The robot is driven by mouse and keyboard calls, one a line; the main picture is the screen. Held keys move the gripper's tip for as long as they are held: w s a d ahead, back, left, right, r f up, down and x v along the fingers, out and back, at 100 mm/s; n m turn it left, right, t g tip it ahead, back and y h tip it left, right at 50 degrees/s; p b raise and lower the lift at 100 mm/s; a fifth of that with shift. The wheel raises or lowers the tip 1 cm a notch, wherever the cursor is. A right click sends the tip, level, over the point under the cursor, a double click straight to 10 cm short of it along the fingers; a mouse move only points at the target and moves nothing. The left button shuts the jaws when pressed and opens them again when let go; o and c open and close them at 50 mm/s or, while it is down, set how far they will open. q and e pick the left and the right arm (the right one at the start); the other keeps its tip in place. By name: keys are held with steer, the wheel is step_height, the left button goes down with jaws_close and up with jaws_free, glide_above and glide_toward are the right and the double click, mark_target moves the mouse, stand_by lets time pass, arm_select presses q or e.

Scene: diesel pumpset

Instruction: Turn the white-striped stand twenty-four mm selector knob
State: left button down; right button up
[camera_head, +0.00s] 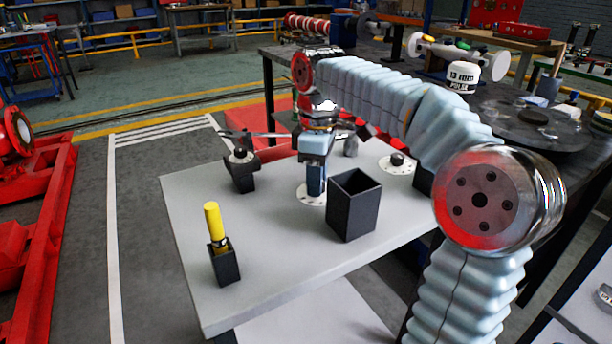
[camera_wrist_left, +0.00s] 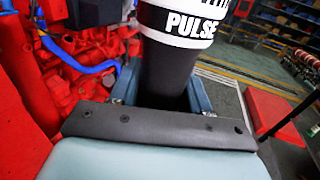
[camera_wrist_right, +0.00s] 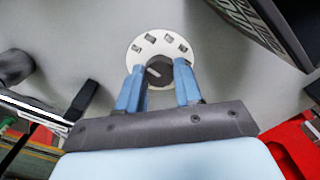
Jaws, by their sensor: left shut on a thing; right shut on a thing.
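A dark round selector knob (camera_wrist_right: 159,76) with a pale pointer line sits on a white disc (camera_wrist_right: 146,46) with several dark markings. My right gripper (camera_wrist_right: 158,84) points down with its blue fingers on either side of the knob, shut on it. In the head view my right gripper (camera_head: 315,188) stands over this white disc (camera_head: 303,198) on the grey table, hiding the knob. In the left wrist view my left gripper (camera_wrist_left: 158,95) is shut on a black cylinder (camera_wrist_left: 168,72) with a white band reading PULSE. A black box with white stripes (camera_wrist_right: 262,22) is beside the knob.
An open black box (camera_head: 352,208) stands right of my right gripper. A black holder (camera_head: 224,265) with a yellow-handled tool (camera_head: 213,222) is near the front left. A black stand (camera_head: 241,172) is at the left. A second knob (camera_head: 397,159) lies right. The front middle table (camera_head: 275,285) is clear.

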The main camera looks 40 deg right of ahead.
arm_select(q)
steer(key=shift+r, duration=0.3)
arm_select(e)
steer(key=shift+m, duration=0.3)
arm_select(q)
step_height(320, 180, up, 2)
steer(key=shift+p, duration=1.2)
arm_select(e)
steer(key=m, duration=0.3)
steer(key=shift+r+m, duration=0.15)
steer(key=shift+m, duration=0.15)
arm_select(q)
steer(key=shift+r+p, duration=0.55)
arm_select(e)
steer(key=m, duration=0.3)
steer(key=shift+m, duration=0.3)
steer(key=m, duration=1.2)
steer(key=shift+m, duration=0.4)
steer(key=o, duration=1)
